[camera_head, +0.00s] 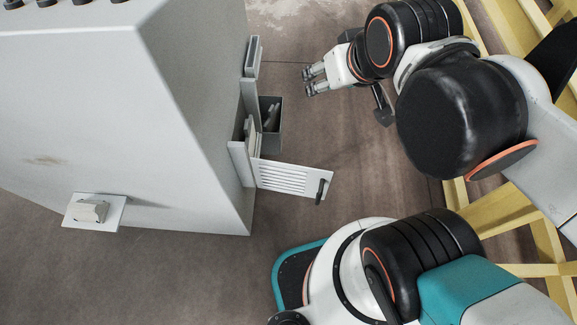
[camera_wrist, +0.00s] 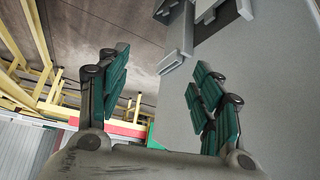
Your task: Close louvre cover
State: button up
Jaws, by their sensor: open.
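The louvre cover (camera_head: 284,179) is a pale panel with several slats and a dark handle (camera_head: 321,190). It stands swung out from the side of the grey cabinet (camera_head: 190,110), so the opening is uncovered. My gripper (camera_head: 309,79) is above the cover in the head view, apart from it, with its fingers pointing left toward the cabinet. In the wrist view my gripper (camera_wrist: 163,88) has its fingers spread wide with nothing between them. The cabinet face (camera_wrist: 180,120) shows there behind the right finger. I cannot make out the louvre slats or handle in the wrist view.
An open dark grey box (camera_head: 270,122) sits on the cabinet side beside the cover. A small plate with a box (camera_head: 93,211) juts from the cabinet's lower face. Yellow framing (camera_head: 535,225) stands at the right. Brown floor (camera_head: 330,130) is clear between the cabinet and my arm.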

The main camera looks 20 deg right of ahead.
aim_at(304, 182)
jog(key=k+j+u, duration=0.2)
jog(key=k+j, duration=0.55)
jog(key=k+j+u, duration=0.2)
jog(key=k+j, duration=0.55)
jog(key=j, duration=0.15)
